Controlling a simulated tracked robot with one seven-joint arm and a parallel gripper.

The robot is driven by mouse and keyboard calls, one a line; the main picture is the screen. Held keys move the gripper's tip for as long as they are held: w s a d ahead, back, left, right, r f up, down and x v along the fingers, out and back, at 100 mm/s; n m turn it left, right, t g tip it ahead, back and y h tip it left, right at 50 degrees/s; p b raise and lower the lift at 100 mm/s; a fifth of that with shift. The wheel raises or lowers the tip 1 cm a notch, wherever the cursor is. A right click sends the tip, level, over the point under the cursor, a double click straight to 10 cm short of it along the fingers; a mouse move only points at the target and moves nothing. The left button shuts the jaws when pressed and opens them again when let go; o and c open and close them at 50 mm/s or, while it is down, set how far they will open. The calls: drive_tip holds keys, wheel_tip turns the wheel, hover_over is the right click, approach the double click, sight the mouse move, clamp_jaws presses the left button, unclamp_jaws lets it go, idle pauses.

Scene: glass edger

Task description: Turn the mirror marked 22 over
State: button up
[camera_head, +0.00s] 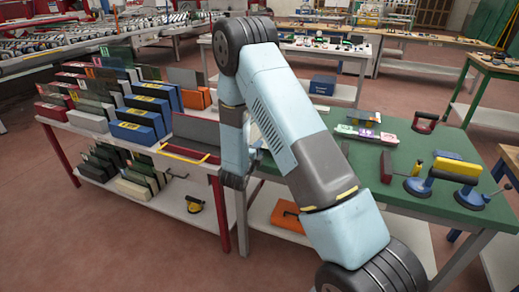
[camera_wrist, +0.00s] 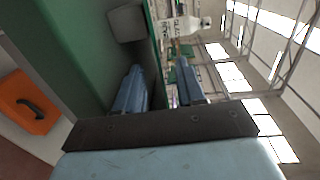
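I cannot make out the number 22 on anything. Three small marked tiles, green (camera_head: 346,130), purple (camera_head: 367,133) and pale (camera_head: 389,138), lie in a row on the green table (camera_head: 400,200); their marks are too small to read. My gripper (camera_wrist: 161,88) shows in the wrist view with its two blue fingers apart and nothing visible between them. It is beside the green table's edge, tilted. In the head view my arm hides part of the table, and the gripper itself is not clearly visible.
A rack (camera_head: 205,170) of labelled panels stands left of the green table. Suction lifters (camera_head: 417,186) and a dark red block (camera_head: 386,167) stand on the table. An orange case (camera_wrist: 30,103) lies below it. The wrist view also shows a grey block (camera_wrist: 126,22) and a white bottle (camera_wrist: 186,25).

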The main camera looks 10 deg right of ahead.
drive_tip(key=f+v, duration=0.1)
drive_tip(key=v, duration=1.1)
drive_tip(key=shift+r, duration=0.45)
wheel_tip(320, 180, up, 23)
drive_tip(key=s+n+g+y, duration=0.2)
drive_tip(key=n+g+y, duration=0.1)
drive_tip(key=n+y, duration=0.85)
drive_tip(key=s+d+r+n+g, duration=0.1)
drive_tip(key=s+d+r+n, duration=0.2)
drive_tip(key=s, duration=0.6)
drive_tip(key=s+d+r+n+g+h, duration=0.1)
drive_tip(key=s+d+r+n+g, duration=0.1)
drive_tip(key=s+n, duration=0.4)
drive_tip(key=s+d+r+n+g, duration=0.2)
drive_tip(key=s+d+r+n, duration=0.2)
drive_tip(key=s, duration=1)
drive_tip(key=shift+s+d+h, duration=0.25)
drive_tip(key=shift+d+h, duration=0.1)
drive_tip(key=shift+d, duration=0.5)
drive_tip(key=shift+r+n, duration=0.1)
drive_tip(key=shift+n, duration=0.15)
